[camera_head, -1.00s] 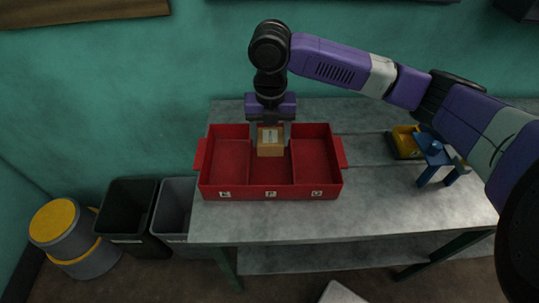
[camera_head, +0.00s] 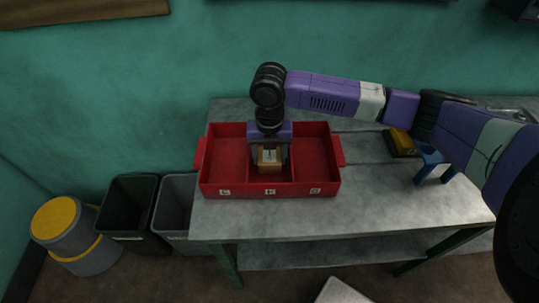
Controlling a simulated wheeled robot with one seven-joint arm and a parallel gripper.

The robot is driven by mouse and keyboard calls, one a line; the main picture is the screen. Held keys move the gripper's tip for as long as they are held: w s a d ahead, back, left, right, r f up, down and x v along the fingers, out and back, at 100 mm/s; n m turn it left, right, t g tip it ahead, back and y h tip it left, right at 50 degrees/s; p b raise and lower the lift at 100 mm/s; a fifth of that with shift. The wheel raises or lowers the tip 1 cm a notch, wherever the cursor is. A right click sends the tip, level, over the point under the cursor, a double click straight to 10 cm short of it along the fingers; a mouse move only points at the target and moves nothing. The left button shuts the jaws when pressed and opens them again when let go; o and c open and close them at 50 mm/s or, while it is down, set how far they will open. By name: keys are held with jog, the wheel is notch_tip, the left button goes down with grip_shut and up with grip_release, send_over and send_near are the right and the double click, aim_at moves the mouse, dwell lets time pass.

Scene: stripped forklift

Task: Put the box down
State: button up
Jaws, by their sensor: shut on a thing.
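A small tan box (camera_head: 268,160) with a pale label on top is between the fingers of my gripper (camera_head: 269,157). My gripper points down and is shut on the box. The box is in the middle compartment of a red tray (camera_head: 210,190) with three compartments. Whether the box touches the tray floor, I cannot tell. The left and right compartments are empty. White labels mark the front wall of the tray.
The tray stands on a grey metal table (camera_head: 390,205). A yellow and black object (camera_head: 400,142) and a blue stand (camera_head: 432,162) are at the right, partly behind my arm. Dark (camera_head: 127,205) and grey bins (camera_head: 175,203) and a yellow-lidded bin (camera_head: 55,218) stand left of the table.

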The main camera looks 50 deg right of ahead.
jog(key=shift+f, duration=0.2)
jog(key=o, duration=1.4)
jog(key=shift+c, duration=0.2)
